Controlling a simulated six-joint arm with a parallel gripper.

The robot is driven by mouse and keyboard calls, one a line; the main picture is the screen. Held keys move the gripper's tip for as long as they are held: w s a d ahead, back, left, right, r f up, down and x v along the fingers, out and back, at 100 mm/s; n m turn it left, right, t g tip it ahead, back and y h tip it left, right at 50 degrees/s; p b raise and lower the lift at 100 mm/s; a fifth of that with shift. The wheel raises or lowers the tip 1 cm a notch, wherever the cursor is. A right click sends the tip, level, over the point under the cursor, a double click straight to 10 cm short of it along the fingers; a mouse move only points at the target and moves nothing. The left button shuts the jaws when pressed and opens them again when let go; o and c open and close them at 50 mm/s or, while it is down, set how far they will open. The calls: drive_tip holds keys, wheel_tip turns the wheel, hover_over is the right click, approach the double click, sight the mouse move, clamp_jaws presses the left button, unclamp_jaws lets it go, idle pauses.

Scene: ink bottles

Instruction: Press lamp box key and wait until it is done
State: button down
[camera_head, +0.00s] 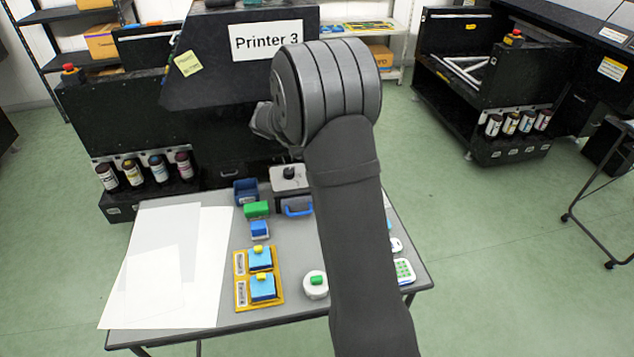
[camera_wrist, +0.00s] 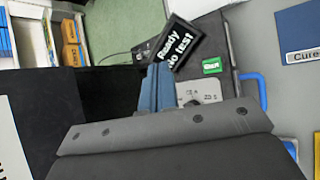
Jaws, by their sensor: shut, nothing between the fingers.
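The lamp box seems to be the small box with a pale top (camera_head: 290,187) and a blue handle (camera_head: 298,207), partly behind my arm in the head view. In the wrist view its pale top (camera_wrist: 207,90) has dial markings, partly hidden by my gripper. A green key (camera_wrist: 212,66) with small white lettering lies just right of my fingertips. A black display (camera_wrist: 178,40) beyond it reads "Ready No test". My gripper (camera_wrist: 159,68) is shut and empty, its blue-grey fingers left of the key. I cannot tell whether it touches anything. My arm hides the fingers in the head view.
The grey table (camera_head: 215,318) holds white sheets (camera_head: 160,270) at left and a yellow tray (camera_head: 277,299) with blue-and-yellow blocks. A green block (camera_head: 256,209), a blue bin (camera_head: 246,190) and a white round pot (camera_head: 315,287) stand nearby. Printer 3 (camera_head: 220,75) is behind.

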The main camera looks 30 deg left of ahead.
drive_tip(key=shift+f, duration=4.45)
drive_tip(key=shift+f, duration=0.1)
drive_tip(key=shift+f, duration=0.3)
drive_tip(key=shift+f, duration=0.7)
drive_tip(key=shift+r, duration=1.15)
drive_tip(key=shift+r, duration=2.5)
